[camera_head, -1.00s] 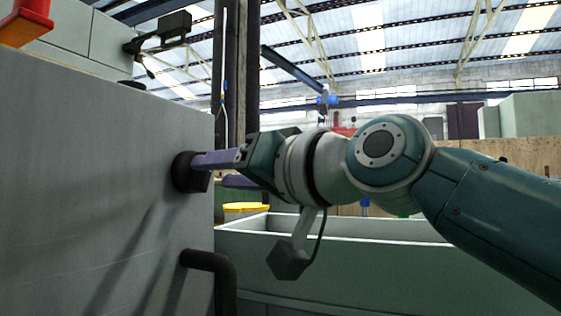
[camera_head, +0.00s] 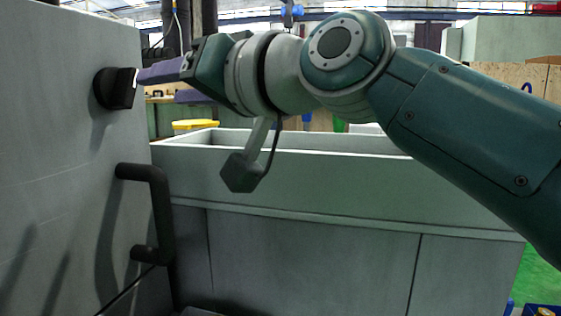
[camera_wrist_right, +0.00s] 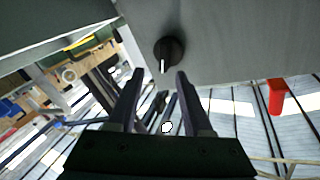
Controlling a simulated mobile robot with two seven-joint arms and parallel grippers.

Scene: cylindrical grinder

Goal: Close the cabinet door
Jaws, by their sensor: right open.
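The cabinet door (camera_head: 60,150) is a large grey panel filling the left of the head view. It carries a round black knob (camera_head: 116,88) and, below it, a black bar handle (camera_head: 160,210). My right gripper (camera_head: 142,76) comes in from the right, its purple fingers by the knob. In the right wrist view the two fingers of the gripper (camera_wrist_right: 160,74) are spread apart with nothing between them. The knob (camera_wrist_right: 169,48) shows just beyond the tips, on the grey door panel (camera_wrist_right: 230,40). Whether a finger touches the knob or door cannot be told. My left gripper is not in view.
A grey machine bed (camera_head: 300,190) with an open trough top stands behind and right of the door, under my right arm. A yellow lid (camera_head: 195,125) lies beyond it. A red part (camera_wrist_right: 277,97) shows at the right of the wrist view.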

